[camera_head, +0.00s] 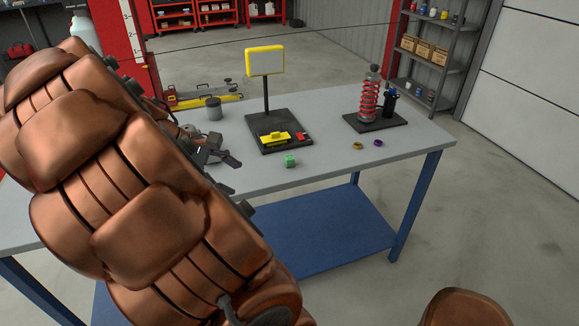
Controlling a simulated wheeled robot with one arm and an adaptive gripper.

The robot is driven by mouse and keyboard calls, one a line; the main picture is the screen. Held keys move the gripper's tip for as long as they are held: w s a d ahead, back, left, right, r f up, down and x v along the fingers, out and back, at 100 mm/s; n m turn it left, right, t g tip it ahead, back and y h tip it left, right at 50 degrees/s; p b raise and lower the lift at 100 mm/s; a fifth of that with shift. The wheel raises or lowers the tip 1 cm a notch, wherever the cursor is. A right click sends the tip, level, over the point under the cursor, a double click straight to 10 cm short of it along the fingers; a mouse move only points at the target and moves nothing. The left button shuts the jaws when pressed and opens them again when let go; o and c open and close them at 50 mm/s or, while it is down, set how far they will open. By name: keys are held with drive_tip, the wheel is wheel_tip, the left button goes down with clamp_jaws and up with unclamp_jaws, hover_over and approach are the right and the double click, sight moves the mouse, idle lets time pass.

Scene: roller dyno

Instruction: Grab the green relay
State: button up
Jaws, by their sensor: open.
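The green relay (290,161) is a small green block on the grey tabletop, near the front edge and just in front of the black base plate. My gripper (234,172) is at the left of the relay, over the front part of the table, with a clear gap between them. Its jaws are open and nothing shows between them. My copper-coloured arm covers the left part of the table and part of the gripper.
A black base (258,145) carries a yellow-framed sign (265,61), a yellow part (274,138) and a red piece (303,135). A red spring shock absorber (369,99) stands at right. Gold (358,146) and purple (378,143) rings lie near it. A grey canister (213,108) stands behind.

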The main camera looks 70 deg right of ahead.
drive_tip(key=w+d+f+n+g+h+b, duration=0.1)
drive_tip(key=d+f+n+g+b, duration=0.15)
drive_tip(key=d, duration=0.95)
drive_tip(key=n+g+h+b, duration=0.2)
drive_tip(key=n, duration=0.1)
approach(288, 157)
drive_tip(key=s, duration=0.1)
drive_tip(key=s+d, duration=0.1)
drive_tip(key=shift+s+d, duration=0.2)
drive_tip(key=shift+s, duration=0.05)
drive_tip(key=shift+s+d+f+n+g, duration=0.15)
drive_tip(key=shift+d+f+n+g, duration=0.15)
drive_tip(key=shift+d, duration=0.2)
drive_tip(key=shift+x, duration=1.15)
drive_tip(key=shift+f+p+x, duration=0.15)
drive_tip(key=shift+f+x, duration=0.15)
drive_tip(key=shift+x, duration=1.05)
drive_tip(key=shift+f+p+x, duration=0.15)
drive_tip(key=shift+f+x, duration=0.1)
drive_tip(key=shift+x, duration=1.05)
drive_tip(key=shift+a, duration=0.2)
drive_tip(key=shift+c, duration=0.2)
drive_tip(key=c, duration=1.1)
drive_tip(key=shift+o, duration=0.2)
